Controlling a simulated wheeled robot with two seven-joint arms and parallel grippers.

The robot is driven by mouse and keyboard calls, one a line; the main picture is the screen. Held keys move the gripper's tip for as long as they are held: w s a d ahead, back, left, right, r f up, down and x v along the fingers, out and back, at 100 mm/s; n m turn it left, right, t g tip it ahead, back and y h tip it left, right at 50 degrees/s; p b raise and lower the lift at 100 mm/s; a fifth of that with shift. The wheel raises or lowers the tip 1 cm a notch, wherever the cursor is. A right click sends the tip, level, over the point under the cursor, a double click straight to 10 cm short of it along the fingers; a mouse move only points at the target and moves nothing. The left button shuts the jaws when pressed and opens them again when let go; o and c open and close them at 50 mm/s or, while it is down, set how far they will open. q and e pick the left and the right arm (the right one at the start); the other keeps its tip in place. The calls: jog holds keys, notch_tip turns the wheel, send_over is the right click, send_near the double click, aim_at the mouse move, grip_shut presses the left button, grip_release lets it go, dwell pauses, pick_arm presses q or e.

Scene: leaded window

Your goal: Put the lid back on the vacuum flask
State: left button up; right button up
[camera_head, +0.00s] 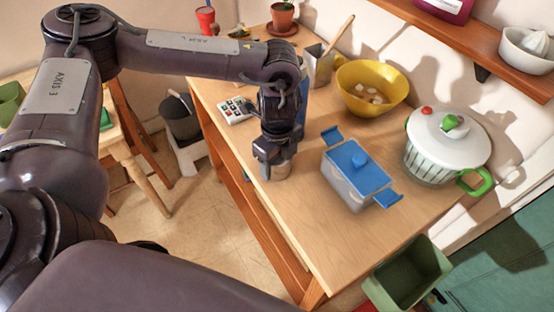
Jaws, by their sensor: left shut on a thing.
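My left gripper (269,160) points down over the front left part of the wooden table. It is shut on a short grey-tan metallic cylinder, which looks like the flask's lid (277,173); the fingers cover its upper part. The cylinder is at or just above the tabletop; I cannot tell which. A narrow upright blue thing (304,92) shows behind my left wrist and may be the vacuum flask; most of it is hidden. My right gripper is not in view.
A green bin (407,278) is below the right edge. The table's front is clear.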

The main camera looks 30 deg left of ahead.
pick_arm(q)
notch_tip(320, 180, up, 5)
jog(key=shift+w+r+b, duration=0.1)
jog(key=shift+b, duration=0.3)
notch_tip(320, 180, up, 15)
jog(key=p, duration=0.2)
jog(key=shift+f, duration=0.2)
